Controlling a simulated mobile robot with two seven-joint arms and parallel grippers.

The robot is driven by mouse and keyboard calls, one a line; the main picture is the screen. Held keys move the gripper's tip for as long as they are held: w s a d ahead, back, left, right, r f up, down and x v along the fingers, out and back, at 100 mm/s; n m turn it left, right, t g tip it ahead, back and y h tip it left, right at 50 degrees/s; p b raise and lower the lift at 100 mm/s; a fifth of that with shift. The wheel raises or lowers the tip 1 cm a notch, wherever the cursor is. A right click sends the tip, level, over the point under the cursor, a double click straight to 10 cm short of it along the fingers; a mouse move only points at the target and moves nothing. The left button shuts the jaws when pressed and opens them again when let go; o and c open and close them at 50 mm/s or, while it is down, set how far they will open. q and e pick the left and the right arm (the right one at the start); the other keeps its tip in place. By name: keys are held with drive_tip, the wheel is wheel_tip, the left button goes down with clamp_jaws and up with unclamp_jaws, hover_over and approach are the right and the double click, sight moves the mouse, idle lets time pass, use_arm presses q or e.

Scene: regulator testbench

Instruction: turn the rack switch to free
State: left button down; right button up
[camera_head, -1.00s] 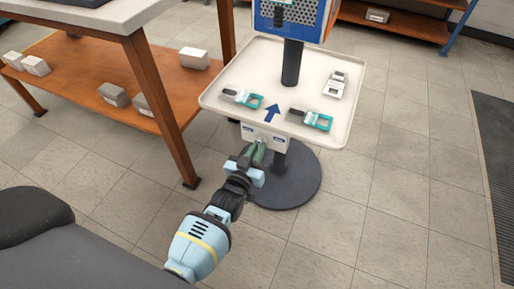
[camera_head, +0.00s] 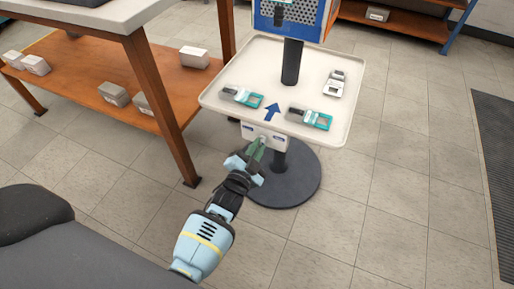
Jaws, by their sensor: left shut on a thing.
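The rack is a cream tray (camera_head: 226,103) on a dark post. A small white switch panel (camera_head: 278,141) with two blue labels hangs under its front edge. My left gripper (camera_head: 261,142) reaches up from below, and its green fingertips are shut on the rack switch at the middle of this panel. The switch is mostly hidden by the fingers, so I cannot read which way it points. My right gripper is not in view.
Two teal-and-grey devices (camera_head: 241,97) (camera_head: 310,118) and a white-grey one (camera_head: 335,84) lie on the tray around a blue arrow. A round dark base (camera_head: 290,185) stands below. A wooden-shelved table (camera_head: 75,70) is at left.

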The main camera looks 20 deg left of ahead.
use_arm(q)
drive_tip(key=shift+m, duration=0.5)
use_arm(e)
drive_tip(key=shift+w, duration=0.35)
use_arm(q)
drive_tip(key=c, duration=1.5)
unclamp_jaws()
drive_tip(key=shift+o, duration=0.2)
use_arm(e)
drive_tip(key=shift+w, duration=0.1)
use_arm(q)
drive_tip(key=s+p, duration=0.2)
drive_tip(key=s, duration=0.5)
drive_tip(key=shift+s+a, duration=0.15)
drive_tip(key=shift+s, duration=0.25)
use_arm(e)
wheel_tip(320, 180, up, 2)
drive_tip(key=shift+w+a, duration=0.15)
